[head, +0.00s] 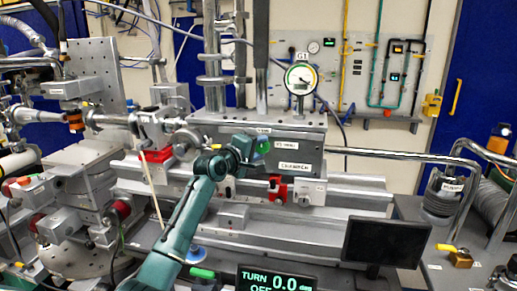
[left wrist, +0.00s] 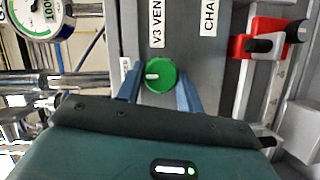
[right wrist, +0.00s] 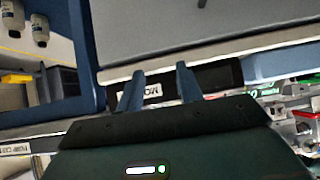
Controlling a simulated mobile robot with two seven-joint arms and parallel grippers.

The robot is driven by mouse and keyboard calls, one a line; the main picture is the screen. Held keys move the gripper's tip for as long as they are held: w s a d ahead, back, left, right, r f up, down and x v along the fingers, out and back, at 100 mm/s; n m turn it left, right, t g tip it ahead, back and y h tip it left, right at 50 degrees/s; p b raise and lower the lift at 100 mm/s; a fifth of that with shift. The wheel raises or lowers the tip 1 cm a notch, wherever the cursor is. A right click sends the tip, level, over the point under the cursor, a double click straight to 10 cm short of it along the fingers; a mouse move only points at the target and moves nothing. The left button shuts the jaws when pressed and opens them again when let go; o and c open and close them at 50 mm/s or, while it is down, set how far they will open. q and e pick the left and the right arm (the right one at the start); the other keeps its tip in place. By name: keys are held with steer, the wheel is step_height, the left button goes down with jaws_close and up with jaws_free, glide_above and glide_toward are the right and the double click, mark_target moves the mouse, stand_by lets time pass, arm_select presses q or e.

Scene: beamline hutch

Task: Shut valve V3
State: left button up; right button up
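The V3 valve is a round green knob (left wrist: 161,76) with a white mark, on a grey housing beside a label reading "V3 VEN", cut off at the edge. In the head view the knob (head: 264,146) shows at the tip of my left gripper (head: 254,147). In the left wrist view my left gripper (left wrist: 159,82) is open, with one finger on each side of the knob. Whether either finger touches it I cannot tell. My right gripper (right wrist: 158,84) is open and empty, away from the valve.
A round gauge G1 (head: 301,80) stands above the housing (head: 292,165). A display (head: 276,279) reads "TURN 0.0" and "OFF", partly cut off. A dark monitor (head: 386,242) stands at the lower right.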

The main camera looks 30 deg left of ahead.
arm_select(q)
steer(key=o, duration=0.4)
steer(key=shift+s, duration=0.55)
steer(key=shift+s+a+r+b, duration=0.15)
steer(key=shift+s+a+b, duration=0.2)
steer(key=shift+s, duration=1.65)
steer(key=shift+s+a+r+b, duration=0.2)
steer(key=shift+s+b, duration=0.25)
steer(key=shift+s, duration=1.5)
steer(key=shift+s+a+r+b, duration=0.15)
steer(key=shift+s+a+b, duration=0.2)
steer(key=shift+s, duration=1.65)
arm_select(e)
steer(key=shift+w+a+f, duration=0.15)
steer(key=shift+a+f, duration=0.1)
steer(key=shift+f, duration=0.1)
